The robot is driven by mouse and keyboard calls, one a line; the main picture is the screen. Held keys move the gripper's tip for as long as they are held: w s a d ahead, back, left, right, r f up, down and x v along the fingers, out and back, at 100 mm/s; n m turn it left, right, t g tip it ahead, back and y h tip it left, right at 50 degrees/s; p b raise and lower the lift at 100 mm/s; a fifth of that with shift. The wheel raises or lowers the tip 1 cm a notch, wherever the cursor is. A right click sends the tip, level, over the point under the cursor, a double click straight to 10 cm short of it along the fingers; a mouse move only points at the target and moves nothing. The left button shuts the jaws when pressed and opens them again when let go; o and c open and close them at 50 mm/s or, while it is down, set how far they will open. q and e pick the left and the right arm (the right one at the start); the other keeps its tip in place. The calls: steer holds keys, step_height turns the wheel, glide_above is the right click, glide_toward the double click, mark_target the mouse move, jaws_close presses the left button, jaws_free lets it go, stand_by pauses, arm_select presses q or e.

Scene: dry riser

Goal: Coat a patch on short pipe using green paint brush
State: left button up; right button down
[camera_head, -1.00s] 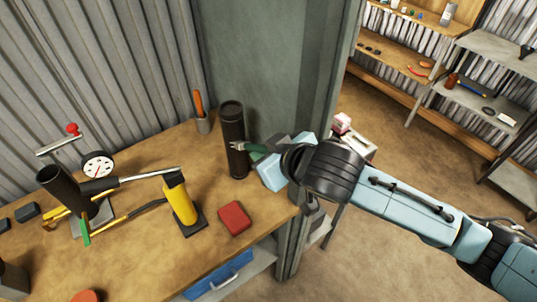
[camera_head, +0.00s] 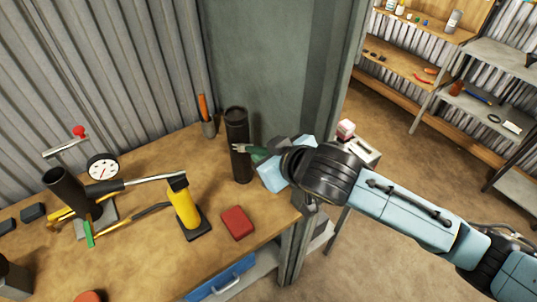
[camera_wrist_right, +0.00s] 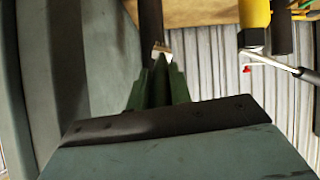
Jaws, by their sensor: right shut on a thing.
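My right gripper (camera_head: 258,152) is shut on the green paint brush (camera_head: 244,148), whose handle is mostly hidden between the fingers. In the right wrist view, the brush's pale tip (camera_wrist_right: 160,48) sticks out past the green fingers. Another dark pipe (camera_head: 66,186) rises tilted at the left beside a gauge (camera_head: 103,167). I cannot tell for certain which is the short pipe. No paint patch is clear. My left gripper is not in view.
The wooden bench (camera_head: 160,235) holds a yellow-bodied tool (camera_head: 184,207), a red block (camera_head: 237,222) and an orange-handled tool in a holder (camera_head: 205,115). A grey-green column (camera_head: 270,75) stands close behind the pipe. Shelves (camera_head: 420,60) stand at the right, with open floor before them.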

steer(key=shift+w+a, duration=0.25)
steer(key=shift+w, duration=0.1)
steer(key=shift+w+d+p, duration=0.5)
steer(key=shift+w+d, duration=0.05)
steer(key=shift+d, duration=0.3)
steer(key=shift+w+d+p, duration=0.5)
steer(key=shift+w+d, duration=0.05)
steer(key=shift+d, duration=0.3)
steer(key=shift+s+a+r+p, duration=0.25)
steer(key=shift+s+a+p, duration=0.35)
steer(key=shift+a+p, duration=0.25)
steer(key=shift+s+a+r+p, duration=0.25)
steer(key=shift+s+a+p, duration=0.35)
steer(key=shift+a+p, duration=0.25)
steer(key=shift+w+r+p, duration=0.1)
steer(key=shift+r+p, duration=0.5)
steer(key=shift+p, duration=0.2)
steer(key=shift+w+d, duration=0.6)
steer(key=shift+d, duration=0.2)
steer(key=shift+w+d, duration=0.6)
steer(key=shift+d, duration=0.2)
steer(key=shift+s+f, duration=0.1)
